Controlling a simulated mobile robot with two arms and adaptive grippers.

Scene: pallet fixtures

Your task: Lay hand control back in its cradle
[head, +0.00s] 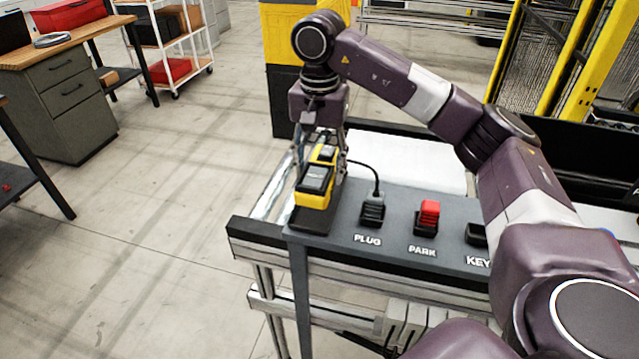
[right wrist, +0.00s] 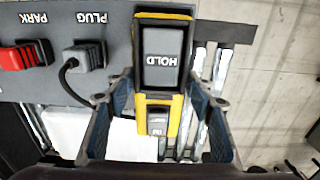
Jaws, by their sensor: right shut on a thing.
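The hand control (head: 314,184) is a yellow and black unit at the left end of the grey panel. In the right wrist view the hand control (right wrist: 163,58) shows a grey face marked HOLD. My right gripper (head: 322,158) is shut on it from above, with one finger on each side, as the right wrist view (right wrist: 160,98) also shows. The dark cradle (head: 309,222) is under the hand control, mostly hidden by it. I cannot tell whether the two touch. My left gripper is not in view.
Along the panel (head: 400,240) stand a grey plug (head: 372,210) with a black cable, a red PARK switch (head: 428,216) and a dark KEY part (head: 476,235). A white sheet (head: 415,162) lies behind. Clear floor lies to the left.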

